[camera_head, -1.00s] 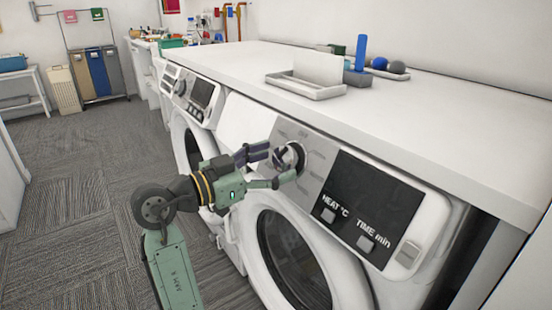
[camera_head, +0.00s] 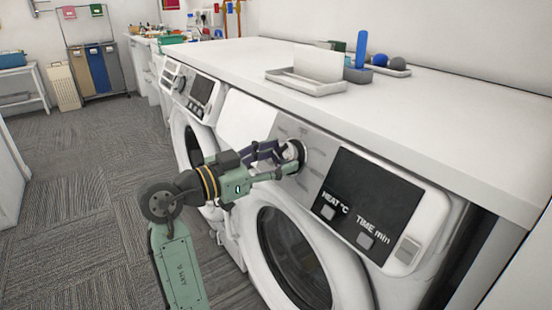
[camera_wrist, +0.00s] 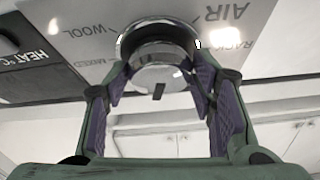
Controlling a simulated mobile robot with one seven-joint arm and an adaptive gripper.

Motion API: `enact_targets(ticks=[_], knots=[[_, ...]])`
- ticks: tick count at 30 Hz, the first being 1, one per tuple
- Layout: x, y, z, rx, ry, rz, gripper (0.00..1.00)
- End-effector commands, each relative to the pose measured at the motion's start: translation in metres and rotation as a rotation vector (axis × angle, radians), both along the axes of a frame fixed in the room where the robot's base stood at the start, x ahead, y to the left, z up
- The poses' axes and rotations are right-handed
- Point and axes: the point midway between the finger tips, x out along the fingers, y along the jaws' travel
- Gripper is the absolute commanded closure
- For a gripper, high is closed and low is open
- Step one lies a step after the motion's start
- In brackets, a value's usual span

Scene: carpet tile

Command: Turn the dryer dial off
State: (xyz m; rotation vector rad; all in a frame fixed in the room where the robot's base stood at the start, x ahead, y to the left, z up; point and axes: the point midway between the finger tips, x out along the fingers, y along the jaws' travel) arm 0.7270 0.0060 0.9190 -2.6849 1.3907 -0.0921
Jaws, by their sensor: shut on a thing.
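The dryer (camera_head: 272,212) is the near white machine with a grey panel, a dark display (camera_head: 352,200) and a round door. Its round silver dial (camera_head: 299,150) is on the panel, left of the display. My gripper (camera_head: 287,160) reaches it from the left and is shut on the dial. In the wrist view, the two fingers of my gripper (camera_wrist: 160,88) are on either side of the dial (camera_wrist: 160,45), with a short dark mark on its face. Labels such as WOOL, MIXED, AIR and RACK surround it. My fingers hide part of the dial in the head view.
A second white machine (camera_head: 190,105) stands to the left. A white counter (camera_head: 420,98) lies above both, with a tray (camera_head: 305,84), a blue cylinder (camera_head: 361,48) and balls on it. Grey carpet (camera_head: 85,190) is open at the left.

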Motion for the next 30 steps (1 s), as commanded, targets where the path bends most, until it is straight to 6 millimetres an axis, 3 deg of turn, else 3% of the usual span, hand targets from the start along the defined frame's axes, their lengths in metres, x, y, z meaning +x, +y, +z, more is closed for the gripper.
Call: enact_targets(ticks=[4,18,27,28,30], knots=[[-0.0005,-0.0005,-0.0001,0.0,0.0,-0.002,0.77],[-0.0023,-0.0021,0.0011,-0.142,0.197,0.122,0.77],[-0.0023,-0.002,0.0001,-0.146,0.203,0.126,0.77],[-0.0023,-0.002,0.0,-0.146,0.203,0.126,0.47],[-0.0023,-0.002,0.0,-0.146,0.203,0.126,0.43]])
